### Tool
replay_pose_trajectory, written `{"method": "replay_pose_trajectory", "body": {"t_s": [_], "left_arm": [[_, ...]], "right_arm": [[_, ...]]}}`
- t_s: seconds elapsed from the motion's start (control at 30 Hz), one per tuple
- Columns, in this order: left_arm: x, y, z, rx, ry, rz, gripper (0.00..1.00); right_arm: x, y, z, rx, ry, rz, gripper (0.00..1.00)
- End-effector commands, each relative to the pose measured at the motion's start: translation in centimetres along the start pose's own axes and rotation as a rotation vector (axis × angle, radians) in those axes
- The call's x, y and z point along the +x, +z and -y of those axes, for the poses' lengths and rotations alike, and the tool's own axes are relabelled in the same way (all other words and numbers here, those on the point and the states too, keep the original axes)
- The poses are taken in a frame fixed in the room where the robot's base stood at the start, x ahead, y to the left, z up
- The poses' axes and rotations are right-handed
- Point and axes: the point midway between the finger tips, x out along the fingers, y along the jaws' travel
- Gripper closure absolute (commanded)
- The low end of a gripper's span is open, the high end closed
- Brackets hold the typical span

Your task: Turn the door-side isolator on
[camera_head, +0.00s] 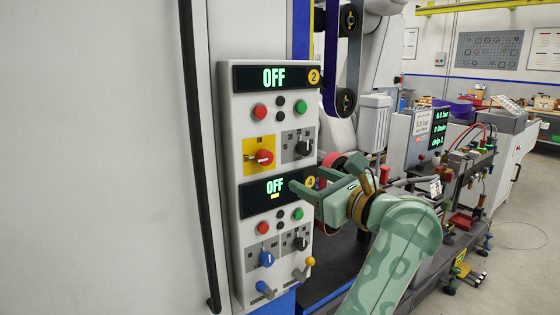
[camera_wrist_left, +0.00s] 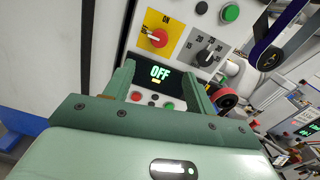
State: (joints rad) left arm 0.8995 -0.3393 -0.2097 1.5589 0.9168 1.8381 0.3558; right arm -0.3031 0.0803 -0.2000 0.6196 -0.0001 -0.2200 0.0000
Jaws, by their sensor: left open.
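The control panel (camera_head: 229,200) has a red rotary isolator knob (camera_head: 263,157) on a yellow plate, left of a black selector knob (camera_head: 302,148). The red knob's handle lies roughly level in the head view; the knob also shows in the wrist view (camera_wrist_left: 157,38), below an ON mark. The upper display (camera_head: 274,77) and the lower display (camera_head: 276,186) both read OFF. My left gripper (camera_head: 304,190) is open and empty before the lower display, below and right of the red knob. Contact with the panel cannot be told. My right gripper is out of view.
A blue knob (camera_head: 266,258) and another black knob (camera_head: 300,242) sit low on the panel, above two levers. Red and green buttons are near the displays. A long black handle (camera_head: 198,160) runs down the white door (camera_head: 95,160). Machinery crowds the right.

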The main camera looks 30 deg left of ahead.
Motion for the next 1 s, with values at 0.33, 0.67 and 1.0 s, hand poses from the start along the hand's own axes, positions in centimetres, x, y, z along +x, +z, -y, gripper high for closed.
{"method": "replay_pose_trajectory", "body": {"t_s": [0.33, 0.67, 1.0], "left_arm": [[8.8, -0.1, -0.1, 0.006, 0.005, 0.007, 0.44], [14.0, 0.0, -0.1, 0.007, 0.002, 0.006, 0.44], [14.6, 0.1, 0.0, 0.006, 0.001, 0.004, 0.44]], "right_arm": [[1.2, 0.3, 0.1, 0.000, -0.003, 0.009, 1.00], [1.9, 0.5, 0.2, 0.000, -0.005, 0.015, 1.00], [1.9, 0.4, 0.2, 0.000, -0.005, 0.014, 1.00]]}}
